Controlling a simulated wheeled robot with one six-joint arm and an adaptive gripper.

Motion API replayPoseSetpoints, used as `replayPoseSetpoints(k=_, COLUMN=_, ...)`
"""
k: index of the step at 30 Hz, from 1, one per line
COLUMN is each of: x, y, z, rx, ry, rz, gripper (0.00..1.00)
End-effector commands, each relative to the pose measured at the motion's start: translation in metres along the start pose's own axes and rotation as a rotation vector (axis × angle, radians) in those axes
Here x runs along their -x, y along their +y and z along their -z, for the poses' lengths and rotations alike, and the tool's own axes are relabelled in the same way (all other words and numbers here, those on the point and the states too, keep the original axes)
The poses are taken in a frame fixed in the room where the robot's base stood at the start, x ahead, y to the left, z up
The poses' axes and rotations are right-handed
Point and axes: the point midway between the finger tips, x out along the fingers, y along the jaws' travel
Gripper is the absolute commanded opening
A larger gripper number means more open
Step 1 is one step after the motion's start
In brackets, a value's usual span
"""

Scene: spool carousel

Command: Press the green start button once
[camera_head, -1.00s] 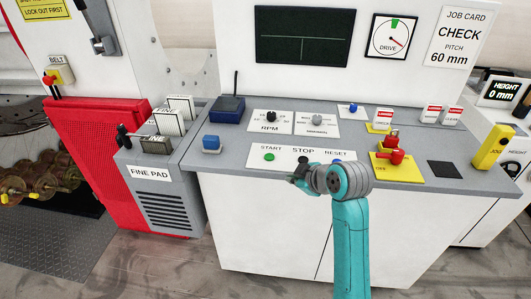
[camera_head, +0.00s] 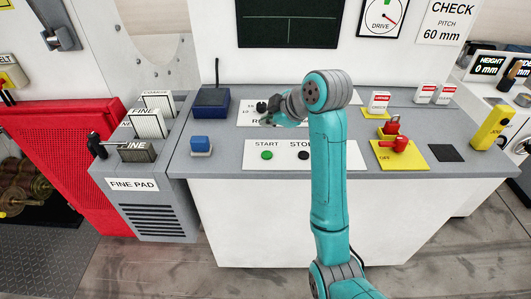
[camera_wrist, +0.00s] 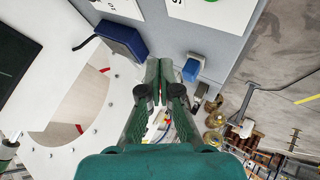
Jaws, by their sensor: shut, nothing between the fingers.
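The green start button (camera_head: 267,155) sits under the word START at the left of a white label plate (camera_head: 285,165) on the grey console top. A black STOP button (camera_head: 303,155) is to its right. My gripper (camera_head: 268,121) is shut and empty. In the head view it appears over the RPM plate, above and behind the green button in the picture, and apart from it. In the wrist view my gripper (camera_wrist: 165,76) has its fingers together. There the label plate (camera_wrist: 215,14) is cut by the top edge. My arm hides the plate's right part, including RESET.
A blue block-like control (camera_head: 201,144) and a dark blue box with an antenna (camera_head: 210,103) stand left of the plate. A black knob (camera_head: 262,107) is behind my gripper. Red valve handles (camera_head: 394,140) on a yellow plate stand to the right. The console front is clear.

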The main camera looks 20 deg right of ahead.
Motion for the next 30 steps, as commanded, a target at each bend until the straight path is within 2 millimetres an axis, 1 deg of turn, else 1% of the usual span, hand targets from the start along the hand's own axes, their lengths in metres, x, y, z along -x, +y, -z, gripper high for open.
replayPoseSetpoints(k=5, x=-0.006, y=-0.005, z=-0.005, rx=-0.001, ry=0.0, rz=0.001, gripper=0.0)
replayPoseSetpoints(k=21, x=-0.051, y=-0.037, z=-0.037, rx=-0.001, ry=-0.001, rz=0.001, gripper=0.0)
replayPoseSetpoints(k=30, x=-0.061, y=-0.044, z=-0.044, rx=-0.001, ry=0.0, rz=-0.001, gripper=0.0)
